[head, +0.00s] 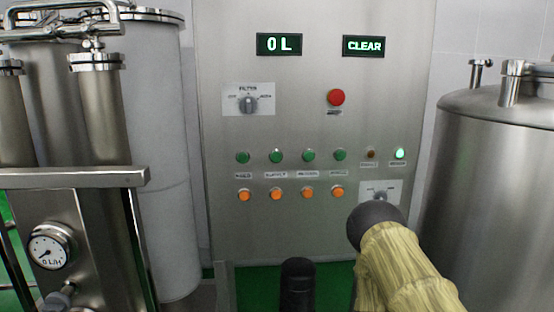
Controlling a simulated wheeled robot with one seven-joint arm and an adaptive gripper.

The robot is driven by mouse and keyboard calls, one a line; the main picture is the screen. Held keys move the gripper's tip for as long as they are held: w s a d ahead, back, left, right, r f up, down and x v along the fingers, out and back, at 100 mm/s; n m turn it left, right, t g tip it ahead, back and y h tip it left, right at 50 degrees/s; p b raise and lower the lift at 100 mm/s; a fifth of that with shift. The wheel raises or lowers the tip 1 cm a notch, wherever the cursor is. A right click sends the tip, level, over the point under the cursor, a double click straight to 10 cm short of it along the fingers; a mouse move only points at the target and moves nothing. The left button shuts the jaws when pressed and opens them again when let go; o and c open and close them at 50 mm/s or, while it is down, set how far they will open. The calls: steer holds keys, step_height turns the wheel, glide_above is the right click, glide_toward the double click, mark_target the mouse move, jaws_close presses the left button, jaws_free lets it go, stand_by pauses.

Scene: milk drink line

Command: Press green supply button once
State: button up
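A steel control panel (310,225) stands upright in the middle of the head view. It has a row of green buttons: the first (242,157) at the left, the second (276,156), the third (308,155) and the fourth (340,155). Small labels sit below them; the one under the second seems to read SUPPLY, but it is too blurred to be sure. None is visibly being touched. Part of my arm (400,265), in a yellowish cover with a dark rounded end, rises at the lower right. My gripper's fingers do not show.
Orange buttons (277,194) sit below the green ones. A red button (336,97), a filter knob (248,103) and displays reading 0 L (279,44) and CLEAR (364,46) are above. A lit green lamp (399,154) is right. Tanks (490,190) and pipework (105,110) flank the panel.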

jaws_close()
stand_by(1.1)
